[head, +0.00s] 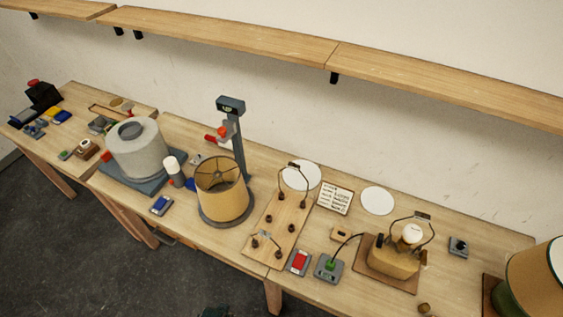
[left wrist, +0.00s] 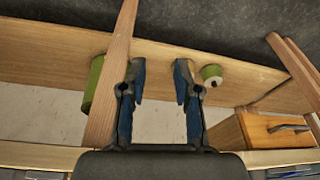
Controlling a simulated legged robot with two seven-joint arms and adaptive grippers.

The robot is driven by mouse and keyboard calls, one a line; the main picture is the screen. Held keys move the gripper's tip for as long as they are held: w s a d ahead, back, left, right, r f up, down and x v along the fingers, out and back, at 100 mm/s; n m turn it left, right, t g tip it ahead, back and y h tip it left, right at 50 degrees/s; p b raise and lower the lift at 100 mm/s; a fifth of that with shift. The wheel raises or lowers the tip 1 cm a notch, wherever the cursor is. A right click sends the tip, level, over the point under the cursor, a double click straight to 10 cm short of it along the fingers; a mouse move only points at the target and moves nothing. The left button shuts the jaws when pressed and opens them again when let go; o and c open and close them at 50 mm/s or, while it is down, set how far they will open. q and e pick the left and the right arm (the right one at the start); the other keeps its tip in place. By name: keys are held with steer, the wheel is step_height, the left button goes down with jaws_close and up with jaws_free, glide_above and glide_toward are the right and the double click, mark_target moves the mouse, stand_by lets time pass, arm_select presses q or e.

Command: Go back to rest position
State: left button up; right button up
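My left gripper (left wrist: 160,78) shows in the left wrist view with its two blue-and-black fingers spread apart and nothing between them. It is near the underside of the workbench, by a wooden leg (left wrist: 112,80). In the head view neither gripper can be made out; only a small dark shape shows at the bottom edge, too little to identify. My right gripper is in neither view. On the bench (head: 130,212) stand a tan lampshade (head: 222,197), a wooden board with posts (head: 282,228) and a lamp base (head: 394,260) on a brown mat.
A grey drum (head: 135,152) and a post with a display (head: 236,140) stand on the bench. A long shelf (head: 225,38) runs along the wall. Below, a green cylinder (left wrist: 92,85), a small green roll (left wrist: 211,74) and a drawer (left wrist: 280,129) are near my left gripper.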

arm_select(q)
steer(key=s+f+g+b, duration=0.1)
steer(key=s+f, duration=0.2)
steer(key=f, duration=0.5)
steer(key=s+f, duration=0.4)
steer(key=f, duration=0.5)
steer(key=s+a+f+b, duration=0.1)
steer(key=s+a+f, duration=0.2)
steer(key=s+f, duration=0.7)
steer(key=s, duration=0.3)
steer(key=shift+s+a+f+g, duration=0.2)
steer(key=shift+s+f+g, duration=0.05)
steer(key=shift+f+g, duration=0.15)
